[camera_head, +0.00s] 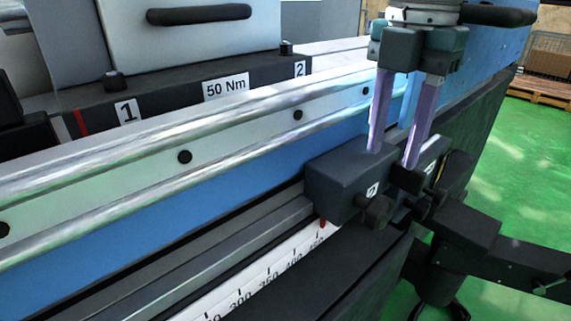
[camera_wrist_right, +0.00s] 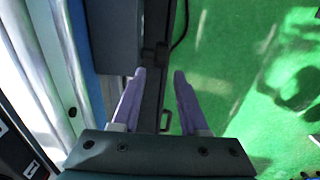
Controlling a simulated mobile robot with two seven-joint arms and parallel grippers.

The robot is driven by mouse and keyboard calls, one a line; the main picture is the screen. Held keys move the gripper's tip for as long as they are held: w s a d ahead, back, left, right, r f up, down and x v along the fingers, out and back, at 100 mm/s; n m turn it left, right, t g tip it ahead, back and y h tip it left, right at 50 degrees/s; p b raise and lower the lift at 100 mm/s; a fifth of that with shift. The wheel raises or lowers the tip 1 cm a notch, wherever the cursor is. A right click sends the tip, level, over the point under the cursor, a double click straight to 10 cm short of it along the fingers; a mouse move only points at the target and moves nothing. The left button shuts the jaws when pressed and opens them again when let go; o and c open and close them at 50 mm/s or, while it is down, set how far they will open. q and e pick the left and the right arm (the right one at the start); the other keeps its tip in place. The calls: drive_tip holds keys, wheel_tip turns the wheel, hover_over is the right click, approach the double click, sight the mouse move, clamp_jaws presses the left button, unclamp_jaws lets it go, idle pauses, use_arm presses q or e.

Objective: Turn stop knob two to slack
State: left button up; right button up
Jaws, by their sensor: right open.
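A dark stop block (camera_head: 340,185) with a white label reading 2 sits on the rail at the front of the machine. A dark round knob (camera_head: 378,212) sticks out of its front, right by the label. My right gripper (camera_head: 392,158) is open, its two purple fingers pointing down just above and behind this knob. Nothing is held between them. In the right wrist view the open fingers (camera_wrist_right: 160,73) stand apart, with dark block and knob parts beyond their tips; contact cannot be told. My left gripper is not in view.
A second dark knob (camera_head: 412,180) and another labelled block sit close to the right. A scale (camera_head: 290,268) runs along the front rail. Long shiny rails (camera_head: 240,110) lie behind. A dark bracket (camera_head: 465,222) juts out at the right, over the green floor (camera_head: 520,190).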

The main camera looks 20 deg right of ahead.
sight(383, 199)
drive_tip(key=f+b, duration=0.1)
drive_tip(key=f, duration=0.8)
drive_tip(key=shift+s+f+b, duration=0.2)
drive_tip(key=shift+f+b, duration=0.05)
drive_tip(key=shift+b, duration=0.15)
clamp_jaws()
